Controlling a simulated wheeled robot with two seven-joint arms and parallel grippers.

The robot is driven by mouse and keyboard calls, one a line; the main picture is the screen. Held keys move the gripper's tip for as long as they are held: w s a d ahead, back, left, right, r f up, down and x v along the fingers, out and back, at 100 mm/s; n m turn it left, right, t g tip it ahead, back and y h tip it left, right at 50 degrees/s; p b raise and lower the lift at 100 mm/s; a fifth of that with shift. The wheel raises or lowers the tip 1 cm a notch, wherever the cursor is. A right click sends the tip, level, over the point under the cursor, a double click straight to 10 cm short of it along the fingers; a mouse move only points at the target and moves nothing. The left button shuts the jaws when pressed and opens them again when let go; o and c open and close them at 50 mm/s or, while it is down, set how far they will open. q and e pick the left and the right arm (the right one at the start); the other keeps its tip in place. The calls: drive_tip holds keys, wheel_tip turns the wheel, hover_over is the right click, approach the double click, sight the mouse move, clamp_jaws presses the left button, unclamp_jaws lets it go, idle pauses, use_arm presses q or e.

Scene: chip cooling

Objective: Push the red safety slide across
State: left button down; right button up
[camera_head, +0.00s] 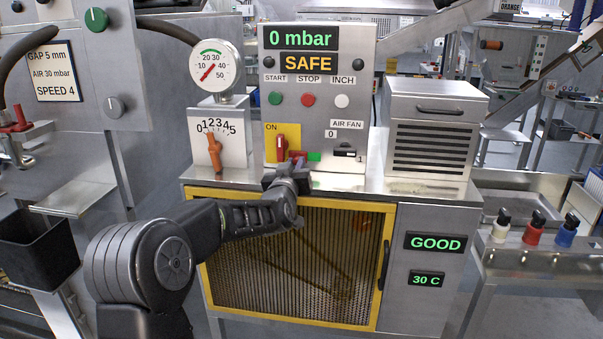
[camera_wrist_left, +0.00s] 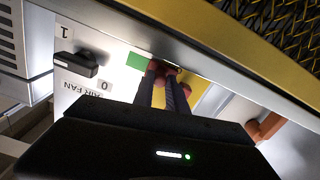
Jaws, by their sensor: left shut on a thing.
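The red safety slide (camera_head: 298,154) sits low on the front of the control panel, mostly hidden by my left gripper in the head view. In the left wrist view it shows as a small red piece (camera_wrist_left: 160,66) at the fingertips. A green patch (camera_head: 314,157) is bare just to its right; it also shows in the wrist view (camera_wrist_left: 137,61). My left gripper (camera_head: 291,166) reaches up to the panel, its two fingers (camera_wrist_left: 164,80) close together and shut on the red slide. My right gripper is not in view.
A red handle (camera_head: 281,146) on a yellow ON plate is just above and left of the gripper. The black AIR FAN switch (camera_head: 344,151) is to the right. Below is the yellow-framed mesh door (camera_head: 290,265). An orange lever (camera_head: 214,150) stands left.

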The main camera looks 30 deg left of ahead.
use_arm(q)
drive_tip(key=shift+a, duration=0.2)
drive_tip(key=c, duration=1.3)
unclamp_jaws()
drive_tip(key=shift+s, duration=0.1)
